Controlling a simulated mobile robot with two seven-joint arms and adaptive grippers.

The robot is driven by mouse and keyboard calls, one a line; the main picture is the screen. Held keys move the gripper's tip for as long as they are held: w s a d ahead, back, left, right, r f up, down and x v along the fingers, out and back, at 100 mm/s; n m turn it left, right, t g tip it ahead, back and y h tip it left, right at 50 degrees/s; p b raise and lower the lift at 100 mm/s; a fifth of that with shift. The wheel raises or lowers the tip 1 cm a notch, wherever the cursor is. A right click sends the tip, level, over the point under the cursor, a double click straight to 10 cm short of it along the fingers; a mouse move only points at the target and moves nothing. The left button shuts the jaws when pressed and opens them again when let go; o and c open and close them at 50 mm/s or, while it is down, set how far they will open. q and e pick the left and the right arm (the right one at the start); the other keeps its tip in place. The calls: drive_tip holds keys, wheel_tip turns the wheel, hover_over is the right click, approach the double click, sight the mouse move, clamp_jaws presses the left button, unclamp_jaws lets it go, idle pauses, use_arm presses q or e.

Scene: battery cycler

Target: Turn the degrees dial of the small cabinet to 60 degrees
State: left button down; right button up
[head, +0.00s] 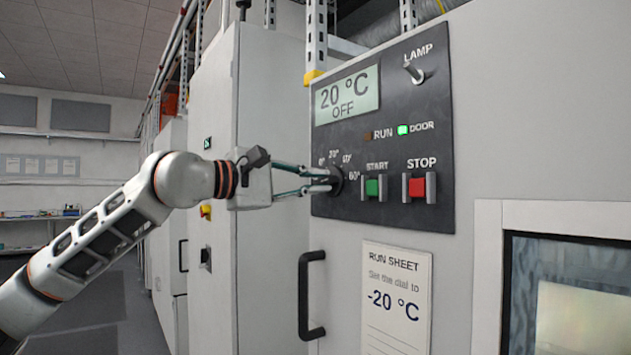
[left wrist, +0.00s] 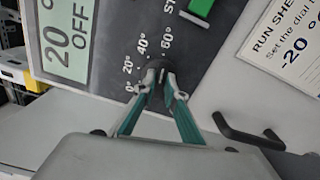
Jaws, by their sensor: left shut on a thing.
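The degrees dial (head: 338,180) is a small dark knob on the black control panel (head: 432,130) of the cabinet. Marks for 20, 40 and 60 degrees curve around it. My left gripper (head: 328,179) reaches it from the left and is shut on the dial. In the left wrist view, the fingertips (left wrist: 161,80) close around the knob, which they mostly hide. I cannot tell which mark the dial points to. The display (head: 347,96) reads 20 °C and OFF. My right gripper is not in view.
A green START button (head: 373,188) and a red STOP button (head: 418,187) sit just right of the dial. A lamp switch (head: 414,72) is above. Below are a black handle (head: 311,296) and a run sheet (head: 396,296) reading -20 °C.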

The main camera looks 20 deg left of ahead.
use_arm(q)
drive_tip(key=c, duration=2.1)
unclamp_jaws()
drive_tip(key=v, duration=1.2)
